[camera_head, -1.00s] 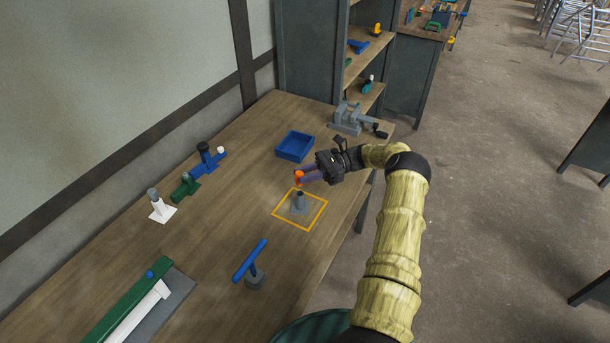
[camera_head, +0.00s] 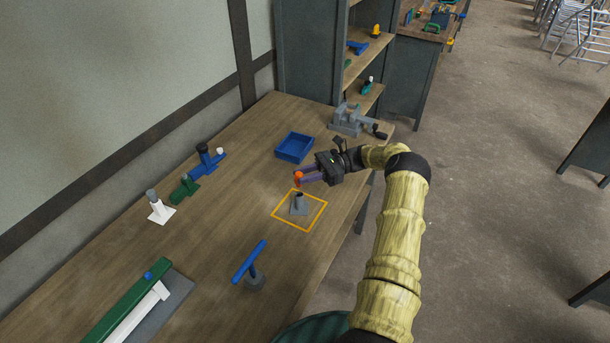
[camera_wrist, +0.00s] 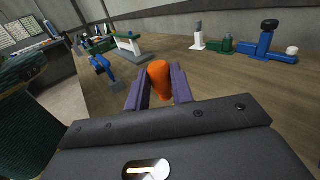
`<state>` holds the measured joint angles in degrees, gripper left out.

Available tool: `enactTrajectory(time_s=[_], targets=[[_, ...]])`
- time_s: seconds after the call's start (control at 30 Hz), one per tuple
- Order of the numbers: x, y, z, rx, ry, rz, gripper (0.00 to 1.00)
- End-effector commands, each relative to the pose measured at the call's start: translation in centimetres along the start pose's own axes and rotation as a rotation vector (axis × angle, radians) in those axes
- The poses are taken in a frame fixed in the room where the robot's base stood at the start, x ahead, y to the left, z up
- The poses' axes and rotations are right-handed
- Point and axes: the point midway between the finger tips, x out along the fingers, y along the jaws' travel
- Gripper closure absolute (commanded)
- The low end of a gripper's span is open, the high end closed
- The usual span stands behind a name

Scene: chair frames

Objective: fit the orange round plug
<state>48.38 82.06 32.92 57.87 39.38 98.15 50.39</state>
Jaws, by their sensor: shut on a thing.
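The orange round plug (camera_head: 298,177) is held between the fingertips of my gripper (camera_head: 305,176). In the wrist view the orange plug (camera_wrist: 159,80) stands roughly upright between the two purple fingers, and my gripper (camera_wrist: 159,88) is shut on it. A grey tube on a square foot (camera_head: 299,204) stands inside an orange square outline (camera_head: 316,222) on the workbench. In the head view the plug is just above and behind the tube's dark top, apart from it in the picture. The exact height gap cannot be told.
A blue tray (camera_head: 294,147) and a grey vise (camera_head: 352,120) lie behind my gripper. A blue T-shaped piece (camera_head: 250,262) stands in front. White (camera_head: 160,208), green (camera_head: 184,189) and blue (camera_head: 207,163) fittings stand along the left. The bench middle is clear.

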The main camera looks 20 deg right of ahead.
Motion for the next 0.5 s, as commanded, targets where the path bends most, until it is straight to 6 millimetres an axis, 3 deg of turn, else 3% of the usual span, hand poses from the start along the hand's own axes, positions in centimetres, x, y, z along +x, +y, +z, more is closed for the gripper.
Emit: enactTrajectory(time_s=[0.5], targets=[[0.0, 0.0, -2.7, 0.0, -0.001, 0.0, 1.0]])
